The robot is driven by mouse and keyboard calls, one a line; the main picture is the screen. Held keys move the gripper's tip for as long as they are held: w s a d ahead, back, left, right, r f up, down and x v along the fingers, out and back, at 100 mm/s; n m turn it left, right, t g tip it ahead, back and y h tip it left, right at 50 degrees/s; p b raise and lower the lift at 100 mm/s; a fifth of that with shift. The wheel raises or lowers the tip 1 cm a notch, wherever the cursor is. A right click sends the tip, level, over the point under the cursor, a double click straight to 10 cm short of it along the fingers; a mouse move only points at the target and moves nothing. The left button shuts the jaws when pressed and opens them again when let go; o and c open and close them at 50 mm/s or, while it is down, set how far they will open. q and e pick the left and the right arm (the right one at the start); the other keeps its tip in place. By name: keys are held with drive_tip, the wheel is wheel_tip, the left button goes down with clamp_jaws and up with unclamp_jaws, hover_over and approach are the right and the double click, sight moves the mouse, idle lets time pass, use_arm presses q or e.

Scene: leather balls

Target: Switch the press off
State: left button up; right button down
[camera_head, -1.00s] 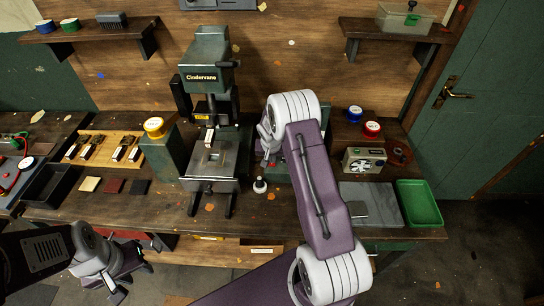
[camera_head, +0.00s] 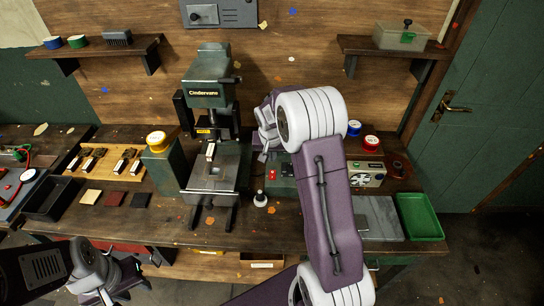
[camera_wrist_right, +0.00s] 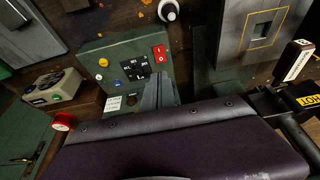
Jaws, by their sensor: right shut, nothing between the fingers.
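The green press marked Cindervane (camera_head: 205,95) stands at the back of the bench. Beside its right foot is a green control box (camera_head: 281,184), also in the wrist view (camera_wrist_right: 97,50). The red rocker switch marked I and O (camera_wrist_right: 159,54) is on its face and shows small in the head view (camera_head: 272,174). My right gripper (camera_wrist_right: 159,88) is shut and empty, its tips over the box close to the switch; contact cannot be judged. In the head view it (camera_head: 264,150) is partly hidden by my arm. My left gripper (camera_head: 122,284) is low at the left, fingers apart, empty.
A small white-and-black bottle (camera_head: 260,198) stands in front of the box. A radio-like unit (camera_head: 368,175), coloured rolls (camera_head: 370,142) and a green tray (camera_head: 419,217) lie to the right.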

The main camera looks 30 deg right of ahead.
drive_tip(key=w+d+b, duration=0.1)
drive_tip(key=b, duration=0.5)
drive_tip(key=shift+w+r, duration=0.15)
drive_tip(key=shift+w, duration=0.05)
drive_tip(key=p, duration=0.2)
approach(273, 171)
drive_tip(key=x, duration=0.6)
drive_tip(key=shift+s, duration=0.1)
drive_tip(key=shift+f, duration=0.35)
